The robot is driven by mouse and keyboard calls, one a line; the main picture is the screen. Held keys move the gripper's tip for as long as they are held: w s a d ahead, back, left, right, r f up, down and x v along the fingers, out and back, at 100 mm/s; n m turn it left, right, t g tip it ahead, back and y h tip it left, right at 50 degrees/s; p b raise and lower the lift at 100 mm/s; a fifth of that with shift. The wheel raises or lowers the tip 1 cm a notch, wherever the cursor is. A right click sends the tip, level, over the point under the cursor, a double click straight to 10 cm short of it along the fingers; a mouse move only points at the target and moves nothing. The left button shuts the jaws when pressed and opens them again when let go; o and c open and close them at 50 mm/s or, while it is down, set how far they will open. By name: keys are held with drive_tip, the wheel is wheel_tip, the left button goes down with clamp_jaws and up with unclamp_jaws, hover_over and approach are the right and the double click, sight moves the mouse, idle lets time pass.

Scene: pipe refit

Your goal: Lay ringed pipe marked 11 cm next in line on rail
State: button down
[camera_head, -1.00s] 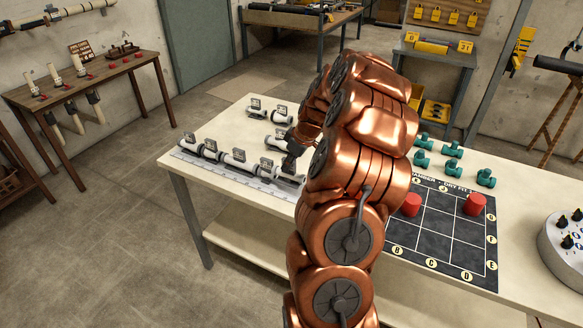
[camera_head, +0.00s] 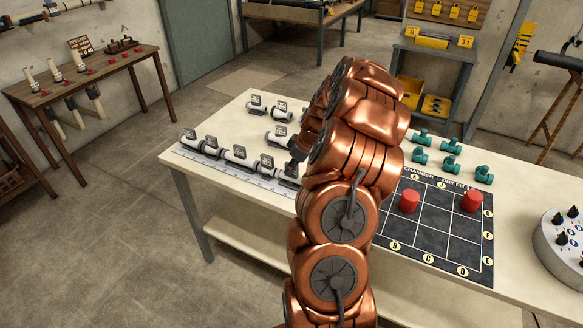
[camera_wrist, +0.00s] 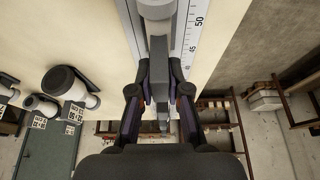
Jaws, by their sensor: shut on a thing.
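The marking of this pipe cannot be read. In the head view my gripper (camera_head: 297,151) is at the right end of the pipe row, partly hidden by my arm. Several white pipes with dark rings and tag plates, such as this one (camera_head: 238,154), lie end to end along the rail (camera_head: 222,168). Whether the gripped pipe touches the rail or the row is hard to tell.
Loose white pipes (camera_head: 255,108) with tags lie behind the row. Teal fittings (camera_head: 450,164) and a dark grid mat (camera_head: 425,225) with red cylinders (camera_head: 409,201) are to the right of my arm. A round control box (camera_head: 565,240) stands at the far right.

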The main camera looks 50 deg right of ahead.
drive_tip(key=c, duration=1.1)
unclamp_jaws()
drive_tip(key=shift+c, duration=0.2)
drive_tip(key=b+v, duration=0.3)
drive_tip(key=v, duration=0.9)
drive_tip(key=s+a+r+g+y, duration=0.1)
drive_tip(key=s+a+r+g, duration=0.1)
drive_tip(key=a, duration=1.2)
drive_tip(key=s+a+r+g, duration=0.1)
drive_tip(key=s+a+r, duration=0.15)
drive_tip(key=a, duration=1.15)
drive_tip(key=s+a+f+m+g+h, duration=0.1)
drive_tip(key=s+a, duration=0.4)
drive_tip(key=s, duration=0.5)
drive_tip(key=s+a+f+m+g+h, duration=0.1)
drive_tip(key=s+a, duration=0.4)
drive_tip(key=s, duration=0.6)
drive_tip(key=shift+s+a+f+m+g, duration=0.2)
drive_tip(key=shift+a+f+m+g, duration=0.25)
drive_tip(key=shift+f+m, duration=0.3)
